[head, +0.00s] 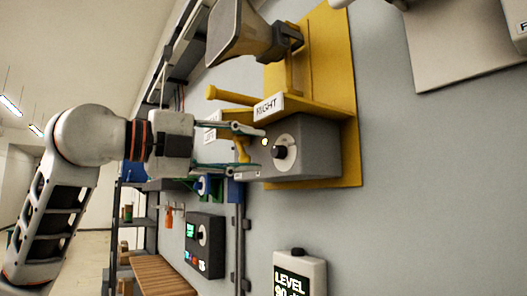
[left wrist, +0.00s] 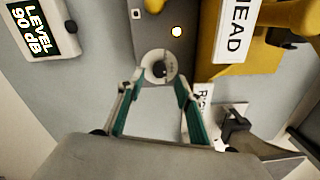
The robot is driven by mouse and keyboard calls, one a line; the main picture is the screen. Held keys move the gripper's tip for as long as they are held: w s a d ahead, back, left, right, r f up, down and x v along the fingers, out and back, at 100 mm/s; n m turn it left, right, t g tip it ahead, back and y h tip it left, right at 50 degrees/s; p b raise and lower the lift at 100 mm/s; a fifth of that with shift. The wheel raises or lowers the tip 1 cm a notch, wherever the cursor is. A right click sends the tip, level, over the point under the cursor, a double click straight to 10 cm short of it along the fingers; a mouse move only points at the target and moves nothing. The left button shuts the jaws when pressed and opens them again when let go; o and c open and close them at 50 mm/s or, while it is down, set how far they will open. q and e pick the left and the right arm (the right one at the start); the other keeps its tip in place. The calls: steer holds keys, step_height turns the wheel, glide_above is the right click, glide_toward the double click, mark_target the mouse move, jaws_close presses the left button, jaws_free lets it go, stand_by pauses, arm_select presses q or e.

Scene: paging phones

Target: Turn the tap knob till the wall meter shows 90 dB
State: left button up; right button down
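The tap knob (head: 279,152), dark on a pale round dial, sits on the front of a grey box (head: 315,150) on a yellow wall panel. It also shows in the left wrist view (left wrist: 158,69). My left gripper (head: 258,152) is open, its two fingers spread just short of the knob; it also shows in the left wrist view (left wrist: 160,82). The fingers appear apart from the knob. The wall meter (head: 299,276) is cut off at the bottom of the head view; in the left wrist view the meter (left wrist: 42,30) reads LEVEL 90 dB. My right gripper is not seen.
A horn (head: 238,32) and a yellow handset (head: 232,96) are above the box. A small lamp (head: 264,142) is lit beside the dial. A dark panel (head: 205,245) and a wooden bench (head: 160,276) stand lower left.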

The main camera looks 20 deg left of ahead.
arm_select(q)
steer(key=v, duration=0.7)
steer(key=shift+s, duration=0.25)
steer(key=shift+a, duration=0.15)
